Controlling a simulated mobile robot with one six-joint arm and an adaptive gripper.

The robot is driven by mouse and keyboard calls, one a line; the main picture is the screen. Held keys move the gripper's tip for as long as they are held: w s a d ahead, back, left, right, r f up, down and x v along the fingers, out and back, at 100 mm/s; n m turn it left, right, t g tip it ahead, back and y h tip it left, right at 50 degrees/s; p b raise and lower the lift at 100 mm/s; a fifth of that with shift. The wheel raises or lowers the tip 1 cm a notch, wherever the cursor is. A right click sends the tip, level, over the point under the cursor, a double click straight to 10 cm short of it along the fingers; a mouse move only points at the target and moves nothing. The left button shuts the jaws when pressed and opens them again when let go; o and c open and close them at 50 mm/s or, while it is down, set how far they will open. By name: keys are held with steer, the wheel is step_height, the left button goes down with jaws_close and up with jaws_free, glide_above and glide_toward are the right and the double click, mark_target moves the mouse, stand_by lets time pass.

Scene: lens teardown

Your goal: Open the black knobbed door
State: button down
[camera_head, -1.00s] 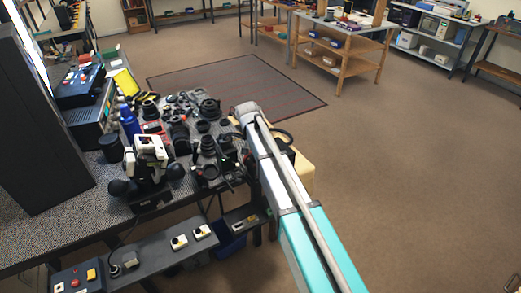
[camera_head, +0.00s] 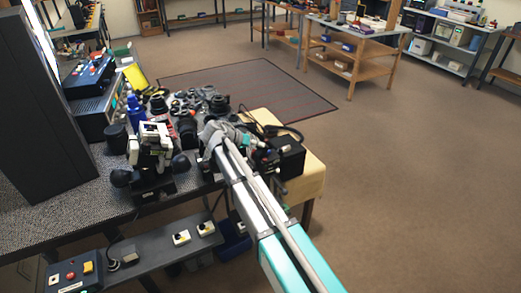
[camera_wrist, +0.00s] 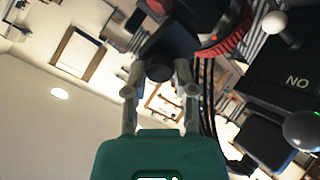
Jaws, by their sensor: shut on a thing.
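In the wrist view a black knob (camera_wrist: 160,71) sits between the two pale fingers of my gripper (camera_wrist: 160,83), which is shut on it. The knob stands on a dark block-like part (camera_wrist: 172,43) that looks like the black door; its hinge and edges cannot be made out. In the head view my gripper (camera_head: 262,148) is at the left side of a black box (camera_head: 289,160) on the yellow-topped stand. The knob and fingers are too small to tell apart there. I cannot tell whether the door is open or closed.
A black part marked "NO" (camera_wrist: 285,80) and a pale ball knob (camera_wrist: 274,22) are close at the right of the wrist view. Dark cables hang beside the right finger. Lens parts (camera_head: 188,105) crowd the bench left of my arm. Floor at right is clear.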

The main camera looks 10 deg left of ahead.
steer(key=shift+s+a+f+h+b, duration=0.15)
steer(key=shift+s+h+b, duration=0.05)
steer(key=shift+h+b, duration=0.15)
stand_by(0.3)
steer(key=c, duration=0.7)
jaws_free()
steer(key=shift+w, duration=0.1)
